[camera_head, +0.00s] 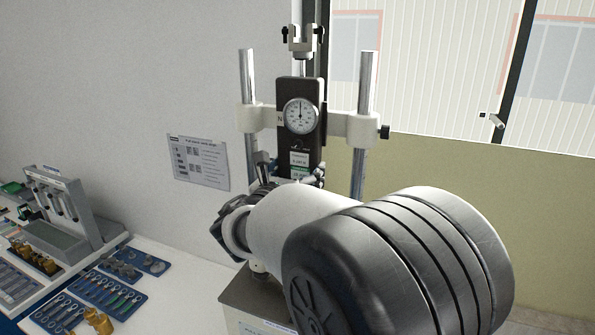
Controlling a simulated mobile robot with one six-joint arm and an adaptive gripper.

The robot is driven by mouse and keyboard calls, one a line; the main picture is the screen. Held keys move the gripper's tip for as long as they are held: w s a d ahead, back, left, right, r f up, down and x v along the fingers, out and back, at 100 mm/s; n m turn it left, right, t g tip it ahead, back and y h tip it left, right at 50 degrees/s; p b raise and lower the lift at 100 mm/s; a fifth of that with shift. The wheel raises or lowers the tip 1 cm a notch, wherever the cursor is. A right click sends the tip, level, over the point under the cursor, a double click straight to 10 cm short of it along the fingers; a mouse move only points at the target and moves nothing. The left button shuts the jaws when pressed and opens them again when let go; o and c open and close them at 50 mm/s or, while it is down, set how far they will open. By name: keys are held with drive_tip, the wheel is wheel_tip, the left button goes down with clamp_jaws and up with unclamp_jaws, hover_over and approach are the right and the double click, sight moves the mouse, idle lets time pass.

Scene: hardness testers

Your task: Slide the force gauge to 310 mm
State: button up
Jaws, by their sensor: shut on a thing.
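The force gauge (301,147) is a black upright body with a round white dial and a pale label low on its front. It sits on a white crosspiece (349,128) between two upright steel columns. My arm comes in from the lower right and covers the stand's lower part. My gripper (291,178) is at the lower end of the gauge, with grey parts showing on both sides of it. It is shut on the gauge there, though the fingertips are mostly hidden. No millimetre scale can be read.
A clamp (303,40) hangs above the gauge. A dark knob (384,132) sticks out right of the crosspiece. A printed sheet (199,162) is on the wall. Blue tool trays (105,292) and a grey instrument (62,215) stand on the white bench at left.

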drive_tip(key=c, duration=0.6)
wheel_tip(320, 180, down, 7)
drive_tip(key=b, duration=0.6)
drive_tip(key=shift+r, duration=0.1)
drive_tip(key=o, duration=1.5)
drive_tip(key=shift+r, duration=0.1)
drive_tip(key=v, duration=1.2)
